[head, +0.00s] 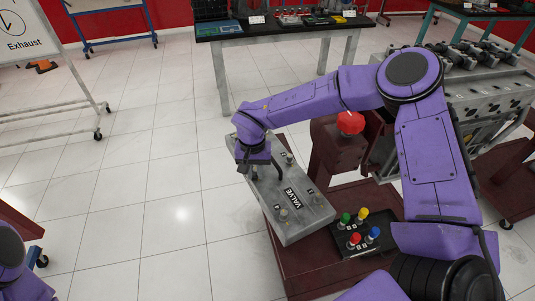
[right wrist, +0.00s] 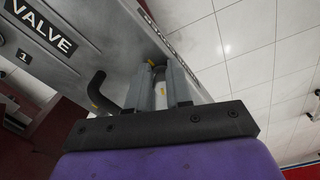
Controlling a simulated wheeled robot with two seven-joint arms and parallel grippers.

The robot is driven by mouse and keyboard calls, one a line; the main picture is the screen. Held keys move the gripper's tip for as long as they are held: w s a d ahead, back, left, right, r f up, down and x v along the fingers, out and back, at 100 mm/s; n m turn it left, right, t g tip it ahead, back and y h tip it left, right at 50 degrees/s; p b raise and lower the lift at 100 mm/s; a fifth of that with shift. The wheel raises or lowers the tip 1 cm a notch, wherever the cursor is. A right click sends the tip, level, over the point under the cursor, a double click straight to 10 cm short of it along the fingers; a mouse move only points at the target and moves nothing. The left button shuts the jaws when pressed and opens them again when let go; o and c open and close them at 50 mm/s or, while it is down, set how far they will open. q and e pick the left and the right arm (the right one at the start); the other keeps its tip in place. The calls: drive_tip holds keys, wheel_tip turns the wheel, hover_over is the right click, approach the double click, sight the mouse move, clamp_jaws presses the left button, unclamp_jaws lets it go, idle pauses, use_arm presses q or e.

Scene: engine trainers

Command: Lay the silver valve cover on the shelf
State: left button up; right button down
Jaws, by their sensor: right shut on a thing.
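The silver valve cover (head: 306,218) is a flat grey block with a black "VALVE" label and several round knobs. It lies over the dark red stand, tilted across the picture, its far end out beyond the left edge. My right gripper (head: 255,170) is at that far end, shut on the cover. In the right wrist view, the fingers (right wrist: 160,88) close around a small post, and the valve cover (right wrist: 100,40) fills the upper left. I cannot tell whether the cover rests on the stand or hangs just above it. My left gripper is out of view.
The dark red stand (head: 290,267) carries a black panel (head: 343,248) with several coloured knobs. A red button (head: 350,122) stands behind, beside a grey engine block (head: 485,105). A dark workbench (head: 285,33) is at the back. White tiled floor lies open on the left.

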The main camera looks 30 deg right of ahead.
sight(267, 172)
drive_tip(key=shift+m, duration=0.9)
drive_tip(key=d, duration=0.3)
drive_tip(key=d+p, duration=0.1)
drive_tip(key=shift+w+d+r, duration=0.15)
drive_tip(key=shift+w+d, duration=0.15)
wheel_tip(267, 172, down, 7)
drive_tip(key=b, duration=0.7)
drive_tip(key=shift+b, duration=0.4)
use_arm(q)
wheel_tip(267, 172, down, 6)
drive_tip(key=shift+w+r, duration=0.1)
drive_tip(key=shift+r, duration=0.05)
use_arm(e)
drive_tip(key=shift+r, duration=0.1)
drive_tip(key=shift+f, duration=0.55)
drive_tip(key=c, duration=1.1)
unclamp_jaws()
drive_tip(key=shift+o, duration=0.8)
drive_tip(key=shift+s, duration=0.1)
